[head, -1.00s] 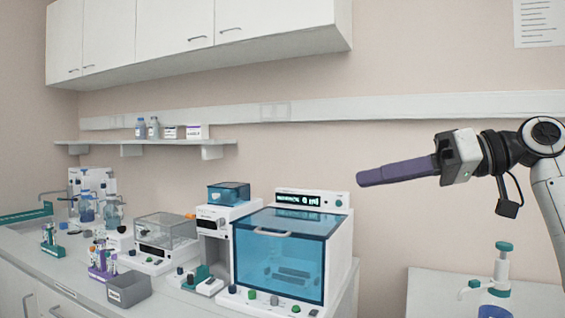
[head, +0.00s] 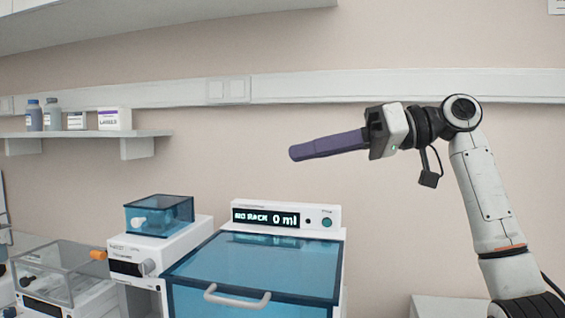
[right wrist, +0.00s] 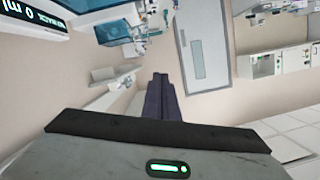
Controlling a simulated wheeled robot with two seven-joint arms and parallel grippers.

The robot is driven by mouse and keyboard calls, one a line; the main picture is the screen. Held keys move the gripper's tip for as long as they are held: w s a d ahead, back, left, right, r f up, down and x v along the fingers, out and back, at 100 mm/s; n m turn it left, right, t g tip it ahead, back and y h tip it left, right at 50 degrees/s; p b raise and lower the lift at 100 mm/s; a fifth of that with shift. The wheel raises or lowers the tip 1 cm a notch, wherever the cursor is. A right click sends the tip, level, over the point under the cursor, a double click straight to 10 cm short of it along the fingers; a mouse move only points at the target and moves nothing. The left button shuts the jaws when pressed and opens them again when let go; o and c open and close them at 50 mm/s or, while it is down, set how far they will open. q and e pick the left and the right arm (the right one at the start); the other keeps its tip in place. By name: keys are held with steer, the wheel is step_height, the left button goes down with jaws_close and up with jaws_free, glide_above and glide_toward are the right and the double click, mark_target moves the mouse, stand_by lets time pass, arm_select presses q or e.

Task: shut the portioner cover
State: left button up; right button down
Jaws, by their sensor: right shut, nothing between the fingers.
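The portioner (head: 335,262) is a white machine with a display reading "NO RACK 0 ml". Its clear blue cover (head: 265,262) has a pale handle (head: 237,296) at its front top edge. The cover looks down over the machine; the lower front is cut off by the frame. My right gripper (head: 296,153) has long purple fingers, shut and empty, pointing left in the air above the portioner and clear of it. Its fingers also show in the right wrist view (right wrist: 161,90), where the display (right wrist: 38,18) is at the upper left. My left gripper is not in view.
A smaller white device with a blue lid (head: 160,215) stands left of the portioner. A shelf (head: 85,136) with bottles and boxes hangs on the wall. The air around my right gripper is free.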

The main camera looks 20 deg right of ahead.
arm_select(q)
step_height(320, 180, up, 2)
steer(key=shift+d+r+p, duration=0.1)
steer(key=shift+p, duration=0.75)
arm_select(e)
steer(key=w+a+f, duration=0.2)
steer(key=a+f, duration=0.3)
steer(key=a, duration=0.3)
steer(key=shift+w+a+f, duration=0.15)
steer(key=shift+w+f, duration=0.2)
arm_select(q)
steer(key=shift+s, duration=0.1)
